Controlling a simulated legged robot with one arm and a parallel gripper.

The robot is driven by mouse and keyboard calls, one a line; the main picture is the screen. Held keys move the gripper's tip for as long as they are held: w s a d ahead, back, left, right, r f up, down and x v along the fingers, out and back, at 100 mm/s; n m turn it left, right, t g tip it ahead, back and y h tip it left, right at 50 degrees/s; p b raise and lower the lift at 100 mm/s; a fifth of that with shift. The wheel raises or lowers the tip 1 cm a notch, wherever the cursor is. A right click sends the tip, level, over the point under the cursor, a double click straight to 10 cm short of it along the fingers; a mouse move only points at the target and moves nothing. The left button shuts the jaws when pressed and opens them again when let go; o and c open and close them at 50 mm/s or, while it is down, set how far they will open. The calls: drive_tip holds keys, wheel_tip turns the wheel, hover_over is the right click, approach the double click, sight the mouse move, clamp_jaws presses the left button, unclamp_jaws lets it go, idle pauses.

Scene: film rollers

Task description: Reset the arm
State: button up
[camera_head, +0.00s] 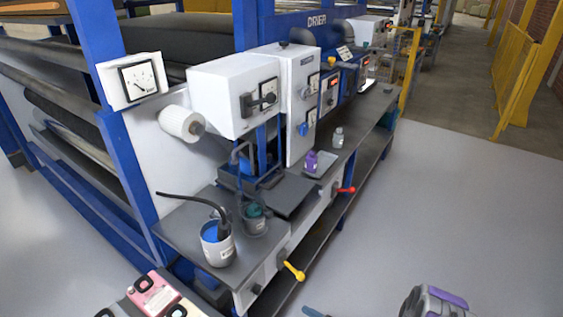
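A grey, rounded part with purple trim (435,302) shows at the bottom right edge, cut off by the frame. It looks like a piece of my own arm, but I cannot be sure. No gripper fingers show, so I cannot see whether the gripper holds anything. The visible part is over the grey floor, apart from the machine bench.
A blue-framed machine with a dark bench (190,233) fills the left and middle. On it stand a white pot with blue contents (217,247), a purple bottle (311,162) and a clear bottle (338,138). Yellow (293,271) and red (346,190) levers stick out. The right floor is clear.

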drive_tip(key=w+d+r+n+g+h, duration=0.1)
drive_tip(key=w+d+r+g+h, duration=0.1)
drive_tip(key=w+d+h, duration=0.4)
drive_tip(key=w+d+r+g+h, duration=0.1)
drive_tip(key=w+d+h, duration=0.25)
drive_tip(key=d, duration=0.55)
drive_tip(key=s+d+r+m+g+h, duration=0.15)
drive_tip(key=d+r+h, duration=0.25)
drive_tip(key=r, duration=0.6)
drive_tip(key=s+d+r+m+g+h, duration=0.1)
drive_tip(key=d+r+m+g+h, duration=0.15)
drive_tip(key=r, duration=0.75)
drive_tip(key=s+a+r+m+g+h, duration=0.1)
drive_tip(key=s+a+r, duration=0.1)
drive_tip(key=s+r, duration=0.4)
drive_tip(key=s+a+r+m+g+h, duration=0.1)
drive_tip(key=s+a+r+m, duration=0.15)
drive_tip(key=s+r, duration=0.4)
drive_tip(key=s+a+r+g+y, duration=0.2)
drive_tip(key=s+a, duration=0.5)
drive_tip(key=s, duration=0.5)
drive_tip(key=s+a+r+g+y, duration=0.1)
drive_tip(key=s+a+r, duration=0.3)
drive_tip(key=s+a, duration=0.3)
drive_tip(key=s, duration=0.4)
drive_tip(key=shift+s+a+g+y, duration=0.35)
drive_tip(key=shift+s+g+y, duration=0.05)
drive_tip(key=shift+c, duration=0.3)
